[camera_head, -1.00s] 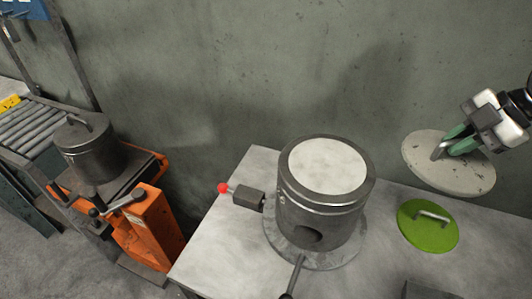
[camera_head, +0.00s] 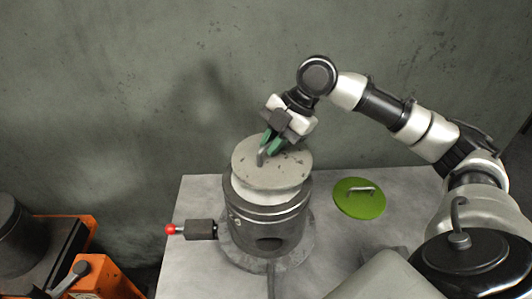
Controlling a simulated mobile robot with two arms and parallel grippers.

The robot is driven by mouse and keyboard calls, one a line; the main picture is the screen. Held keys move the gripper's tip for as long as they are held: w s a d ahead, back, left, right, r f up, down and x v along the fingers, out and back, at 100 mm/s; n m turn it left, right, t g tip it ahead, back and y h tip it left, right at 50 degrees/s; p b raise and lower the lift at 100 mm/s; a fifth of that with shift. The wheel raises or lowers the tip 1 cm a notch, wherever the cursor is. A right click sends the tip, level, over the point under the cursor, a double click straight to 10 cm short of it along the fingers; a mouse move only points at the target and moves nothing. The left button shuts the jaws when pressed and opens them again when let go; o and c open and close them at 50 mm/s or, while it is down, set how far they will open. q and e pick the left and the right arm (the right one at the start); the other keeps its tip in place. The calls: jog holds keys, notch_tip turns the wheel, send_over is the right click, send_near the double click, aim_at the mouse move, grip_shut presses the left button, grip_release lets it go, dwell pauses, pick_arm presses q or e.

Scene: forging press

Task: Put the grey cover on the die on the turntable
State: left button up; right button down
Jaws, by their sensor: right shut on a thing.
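The grey cover (camera_head: 290,169) is a round speckled disc with a bar handle. My right gripper (camera_head: 266,147) is shut on its handle and holds it over the die. The die (camera_head: 268,226) is a dark metal cylinder with a pale top and an opening low in its front wall. It stands on the round turntable (camera_head: 304,254). The cover hides most of the die's top; a pale band shows below the cover's front edge. Whether cover and die touch is hard to tell. My left gripper is not in view.
A green cover (camera_head: 346,205) with a bar handle lies on the table (camera_head: 189,268) right of the die. A red-knobbed lever (camera_head: 200,230) sticks out to the left. A black lidded pot (camera_head: 462,260) is at lower right. An orange stand (camera_head: 107,280) is at lower left.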

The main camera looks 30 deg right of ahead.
aim_at(267, 161)
jog(key=shift+w+a+f, duration=0.25)
jog(key=shift+a+f, duration=0.05)
jog(key=shift+a, duration=0.25)
notch_tip(267, 161, down, 3)
jog(key=shift+s+d+f+p, duration=0.1)
jog(key=shift+p, duration=0.5)
jog(key=shift+f, duration=0.4)
jog(key=shift+f, duration=0.1)
jog(key=shift+f, duration=0.1)
jog(key=c, duration=1.2)
grip_release()
jog(key=shift+o, duration=0.2)
